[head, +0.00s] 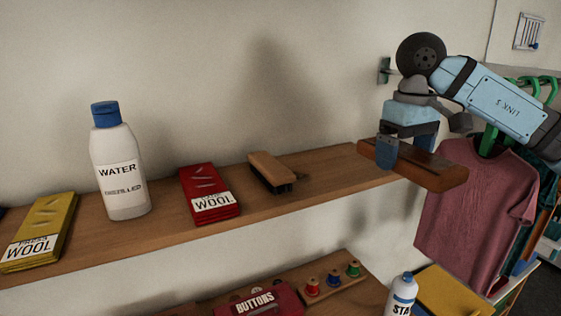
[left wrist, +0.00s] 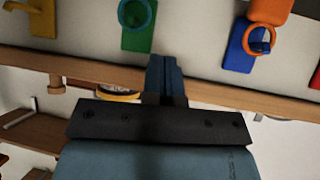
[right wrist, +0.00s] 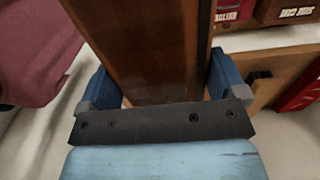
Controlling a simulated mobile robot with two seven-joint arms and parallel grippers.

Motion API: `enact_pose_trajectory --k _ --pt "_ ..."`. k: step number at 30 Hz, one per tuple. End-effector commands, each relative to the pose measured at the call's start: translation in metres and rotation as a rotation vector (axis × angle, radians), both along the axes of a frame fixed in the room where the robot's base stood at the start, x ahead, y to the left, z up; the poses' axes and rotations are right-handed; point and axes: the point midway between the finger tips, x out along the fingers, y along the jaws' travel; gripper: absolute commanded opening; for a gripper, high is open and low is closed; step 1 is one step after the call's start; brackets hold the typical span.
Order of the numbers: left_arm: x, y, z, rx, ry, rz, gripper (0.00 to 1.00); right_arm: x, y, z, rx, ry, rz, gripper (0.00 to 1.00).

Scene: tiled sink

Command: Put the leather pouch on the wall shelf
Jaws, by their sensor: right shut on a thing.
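The leather pouch (head: 440,176) is a long, glossy brown block shape. My right gripper (head: 402,150) is shut on it from above in the head view, at the right end of the wall shelf (head: 322,183). The pouch overlaps the shelf's end in the picture; I cannot tell whether it touches the board. In the right wrist view the pouch (right wrist: 150,45) runs between the two blue fingers of the gripper (right wrist: 160,85). My left gripper (left wrist: 165,80) is out of the head view; its fingers are together with nothing seen between them.
Bare board lies right of the brush. Hanging shirts (head: 475,195) are close below the pouch. A lower shelf holds thread spools (head: 333,279).

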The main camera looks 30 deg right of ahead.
Motion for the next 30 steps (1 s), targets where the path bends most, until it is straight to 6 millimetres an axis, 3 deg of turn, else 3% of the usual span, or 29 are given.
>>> enact_pose_trajectory --k 5,15,24,30 --pt "-0.001 -0.001 0.010 -0.002 0.002 -0.002 0.00 0.030 -0.002 0.004 0.004 0.001 0.002 0.55" --pt "0.006 0.001 0.037 0.000 -0.021 0.003 0.00 0.121 -0.012 0.003 0.003 0.001 0.000 0.55" --pt "0.005 0.007 0.045 0.008 -0.017 0.013 0.00 0.189 -0.020 0.003 0.003 0.001 -0.001 0.55" --pt "0.003 0.007 0.048 0.009 -0.013 0.014 0.00 0.194 -0.022 -0.023 -0.001 0.003 0.000 0.55"
